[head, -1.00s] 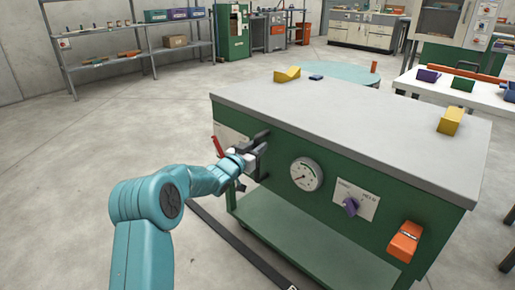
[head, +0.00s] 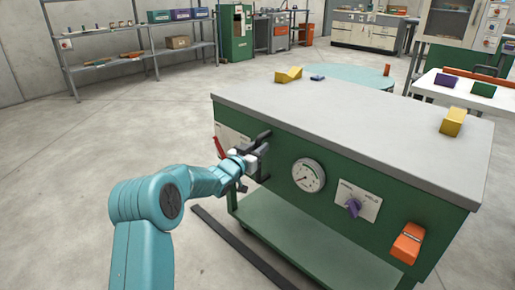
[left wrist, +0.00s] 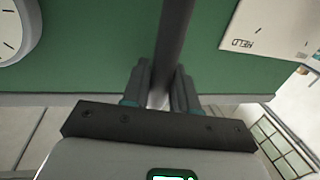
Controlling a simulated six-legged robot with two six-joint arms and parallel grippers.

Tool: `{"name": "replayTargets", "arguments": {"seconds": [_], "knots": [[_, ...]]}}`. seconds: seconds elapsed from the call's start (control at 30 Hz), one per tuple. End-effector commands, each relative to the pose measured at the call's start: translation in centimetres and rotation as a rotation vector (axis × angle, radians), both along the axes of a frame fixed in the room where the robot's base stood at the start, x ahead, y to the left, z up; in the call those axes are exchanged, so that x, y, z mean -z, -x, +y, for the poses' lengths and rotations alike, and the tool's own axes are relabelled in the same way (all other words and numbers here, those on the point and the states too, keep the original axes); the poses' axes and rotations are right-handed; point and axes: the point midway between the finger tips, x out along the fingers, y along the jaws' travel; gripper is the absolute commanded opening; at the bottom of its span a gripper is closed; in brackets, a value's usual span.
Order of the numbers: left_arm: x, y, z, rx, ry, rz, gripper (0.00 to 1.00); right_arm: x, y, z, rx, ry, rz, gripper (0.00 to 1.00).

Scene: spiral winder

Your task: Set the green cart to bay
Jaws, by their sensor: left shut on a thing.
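The green cart (head: 285,228), with a grey top (head: 340,130) and an open lower shelf, fills the middle and right of the head view. A dark upright handle (head: 264,178) is on its front panel. My left gripper (head: 258,153) is shut around this handle; the left wrist view shows the dark bar (left wrist: 176,30) between the two fingers (left wrist: 160,88). The front panel also has a round gauge (head: 308,175), a purple knob (head: 353,207), an orange switch (head: 408,242) and a red lever (head: 219,147). My right gripper is not in view. No bay is clearly marked.
A dark strip (head: 240,246) lies on the floor by the cart's lower left. A round pale-blue table (head: 350,76) and a white table (head: 450,92) stand behind. Floor at left is clear up to the shelves (head: 140,55).

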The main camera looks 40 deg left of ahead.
Motion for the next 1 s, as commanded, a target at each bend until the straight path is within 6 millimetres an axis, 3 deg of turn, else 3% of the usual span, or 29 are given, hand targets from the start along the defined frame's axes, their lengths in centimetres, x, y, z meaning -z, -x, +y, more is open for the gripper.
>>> {"name": "replayTargets", "arguments": {"seconds": [0.37,0.4,0.43,0.77,0.87,1.0], "knots": [[0.0,0.1,-0.1,-0.002,0.000,0.000,0.00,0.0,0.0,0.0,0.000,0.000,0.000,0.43],[0.0,0.1,-0.1,-0.002,0.001,0.000,0.38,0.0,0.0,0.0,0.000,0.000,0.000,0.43],[0.0,0.0,-0.1,-0.001,0.000,0.000,0.45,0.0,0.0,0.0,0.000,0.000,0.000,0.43],[0.0,0.2,0.1,-0.001,0.000,0.000,0.45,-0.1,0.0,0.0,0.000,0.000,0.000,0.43],[0.0,1.0,0.2,-0.002,0.001,0.003,0.45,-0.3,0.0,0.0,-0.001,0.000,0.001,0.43],[-0.2,3.5,-0.1,-0.003,0.002,0.003,0.45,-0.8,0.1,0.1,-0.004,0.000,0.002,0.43]]}}
